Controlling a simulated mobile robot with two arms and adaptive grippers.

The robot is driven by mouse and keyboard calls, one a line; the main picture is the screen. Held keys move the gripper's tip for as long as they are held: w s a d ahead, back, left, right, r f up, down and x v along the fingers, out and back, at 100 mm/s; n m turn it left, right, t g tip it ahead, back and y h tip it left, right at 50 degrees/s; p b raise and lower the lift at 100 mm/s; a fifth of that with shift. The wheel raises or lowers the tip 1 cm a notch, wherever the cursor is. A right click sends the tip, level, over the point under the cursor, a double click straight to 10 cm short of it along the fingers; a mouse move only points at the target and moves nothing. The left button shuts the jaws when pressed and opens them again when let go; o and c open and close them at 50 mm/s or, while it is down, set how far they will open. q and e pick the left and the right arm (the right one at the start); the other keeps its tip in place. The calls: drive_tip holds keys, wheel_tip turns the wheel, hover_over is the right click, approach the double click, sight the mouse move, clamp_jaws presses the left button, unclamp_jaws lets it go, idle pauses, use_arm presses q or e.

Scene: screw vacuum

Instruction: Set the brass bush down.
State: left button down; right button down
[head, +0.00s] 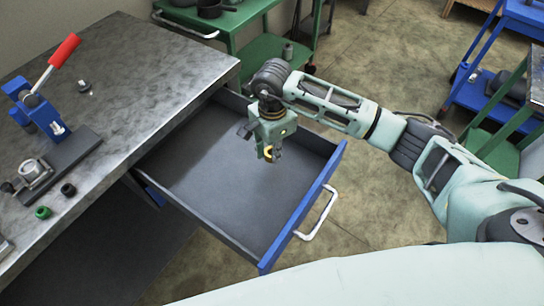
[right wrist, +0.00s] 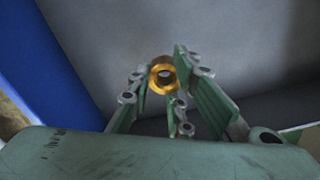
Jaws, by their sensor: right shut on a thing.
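The brass bush (head: 268,152) is a small gold ring held at the fingertips of my right gripper (head: 270,155). In the right wrist view the bush (right wrist: 163,75) sits between the green fingers with its hole facing the camera. My right gripper is shut on it, over the open drawer (head: 215,165). The drawer is grey inside with a blue front, and the part of its floor in view is empty. The exact height of the bush above the drawer floor is hard to tell. My left gripper is not in view.
A metal workbench (head: 150,75) at left carries a red-handled toggle press (head: 45,85), a green ring (head: 43,212) and small dark parts. The drawer front (head: 305,208) has a white handle. A green cart (head: 235,20) and a blue cart (head: 480,75) stand behind.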

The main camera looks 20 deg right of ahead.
wheel_tip(320, 180, down, 4)
drive_tip(key=shift+r+p, duration=0.15)
drive_tip(key=shift+p, duration=0.25)
drive_tip(key=shift+f, duration=0.25)
drive_tip(key=c, duration=1.6)
unclamp_jaws()
drive_tip(key=shift+r, duration=0.1)
drive_tip(key=shift+r, duration=0.2)
wheel_tip(320, 180, up, 12)
drive_tip(key=shift+f+b, duration=0.15)
drive_tip(key=shift+b, duration=0.75)
